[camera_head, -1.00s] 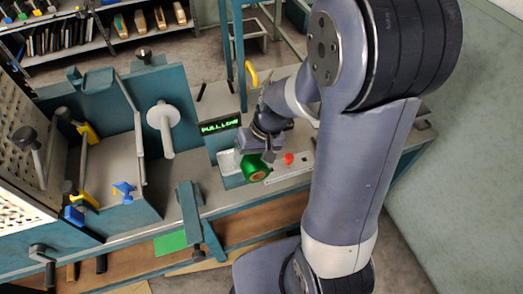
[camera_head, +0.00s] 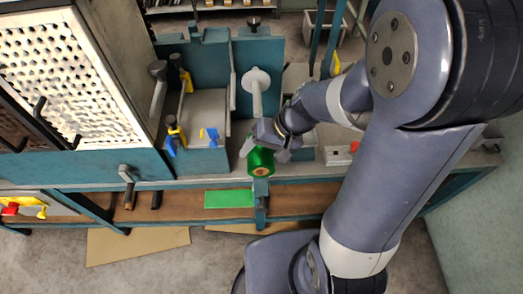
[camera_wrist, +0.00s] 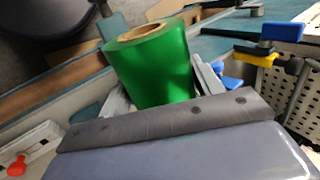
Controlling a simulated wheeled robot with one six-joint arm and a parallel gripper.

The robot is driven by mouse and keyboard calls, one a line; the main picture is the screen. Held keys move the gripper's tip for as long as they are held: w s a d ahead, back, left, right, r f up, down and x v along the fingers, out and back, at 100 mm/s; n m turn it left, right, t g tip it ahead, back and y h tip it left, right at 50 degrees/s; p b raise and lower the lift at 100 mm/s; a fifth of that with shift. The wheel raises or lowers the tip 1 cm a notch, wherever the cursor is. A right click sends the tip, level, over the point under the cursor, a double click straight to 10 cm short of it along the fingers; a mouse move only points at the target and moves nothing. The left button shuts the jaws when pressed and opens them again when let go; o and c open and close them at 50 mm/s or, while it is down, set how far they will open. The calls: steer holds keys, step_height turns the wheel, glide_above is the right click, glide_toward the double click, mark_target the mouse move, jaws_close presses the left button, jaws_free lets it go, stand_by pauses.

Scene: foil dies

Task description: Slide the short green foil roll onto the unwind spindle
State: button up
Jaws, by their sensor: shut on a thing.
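The short green foil roll (camera_head: 260,163) has a tan core and is held in my gripper (camera_head: 266,149). My gripper is shut on it, above the front part of the bench. In the wrist view the roll (camera_wrist: 155,70) stands beyond the gripper edge, its open core end (camera_wrist: 146,33) at the top. The unwind spindle looks to be the pale rod with a round flange (camera_head: 257,90) on the teal back panel. It is bare, its free end pointing toward the front. The roll is apart from it, below it in the picture. The spindle does not clearly show in the wrist view.
Left of the spindle is a grey block with yellow and blue clamps (camera_head: 208,138). A perforated white panel (camera_head: 60,60) stands further left. A red button box (camera_head: 340,155) lies to the right. A green sheet (camera_head: 230,198) lies on the lower shelf.

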mark_target(259, 99)
steer(key=shift+w+d, duration=0.15)
steer(key=shift+w, duration=2.75)
steer(key=shift+b, duration=0.7)
steer(key=shift+w+d+p, duration=0.15)
steer(key=shift+w+p, duration=0.35)
steer(key=shift+w, duration=4.65)
steer(key=shift+w, duration=0.3)
steer(key=shift+w, duration=0.45)
